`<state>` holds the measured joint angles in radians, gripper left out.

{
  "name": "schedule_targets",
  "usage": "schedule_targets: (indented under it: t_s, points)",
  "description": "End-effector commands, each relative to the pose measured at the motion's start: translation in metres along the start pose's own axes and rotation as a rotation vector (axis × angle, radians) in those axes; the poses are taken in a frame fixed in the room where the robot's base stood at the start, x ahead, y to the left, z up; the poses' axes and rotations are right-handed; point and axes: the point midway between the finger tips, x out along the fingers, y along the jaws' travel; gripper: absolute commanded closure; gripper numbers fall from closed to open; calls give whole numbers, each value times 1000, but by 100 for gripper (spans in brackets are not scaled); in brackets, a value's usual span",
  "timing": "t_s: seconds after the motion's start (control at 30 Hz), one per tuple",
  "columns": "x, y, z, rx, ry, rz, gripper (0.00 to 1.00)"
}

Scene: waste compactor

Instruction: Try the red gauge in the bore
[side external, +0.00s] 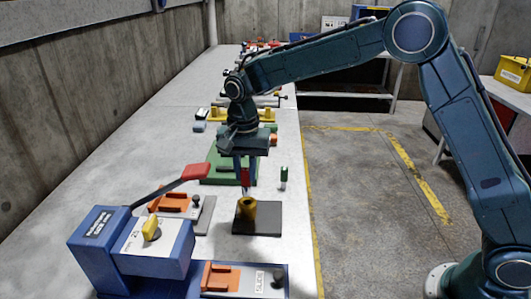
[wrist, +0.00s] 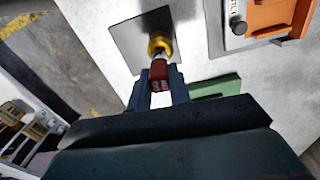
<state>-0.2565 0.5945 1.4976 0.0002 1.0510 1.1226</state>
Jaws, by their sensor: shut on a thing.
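My gripper (side external: 243,163) points down over the bench and is shut on the red gauge (side external: 245,177). In the wrist view the red gauge (wrist: 158,76) sits between the two fingertips (wrist: 159,93), with a short metallic part showing beyond its red handle toward the bore. The yellow bore piece (side external: 246,208) stands on a dark grey plate (side external: 270,220). In the wrist view the yellow bore piece (wrist: 160,44) is just past the gauge, nearly in line with it. Whether the gauge tip is inside the bore or just above it, I cannot tell.
A blue machine (side external: 120,245) with a red-handled lever (side external: 195,172) stands at the front left. Orange fixtures (side external: 173,201) lie beside the plate. A green plate (side external: 215,172) lies behind my gripper. A small green-topped gauge (side external: 284,175) stands to the right, near the bench edge.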

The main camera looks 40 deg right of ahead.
Motion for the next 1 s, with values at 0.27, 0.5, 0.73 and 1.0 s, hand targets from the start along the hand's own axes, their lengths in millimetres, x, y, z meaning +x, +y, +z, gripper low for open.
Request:
schedule_targets:
  t_s: [0.27,0.5,0.73,1.0]
  points:
    - [14,0,0,0,0,0,99]
    - [19,0,0,0,0,-1,99]
    - [20,0,0,0,1,-1,99]
    - [20,0,0,0,1,-1,99]
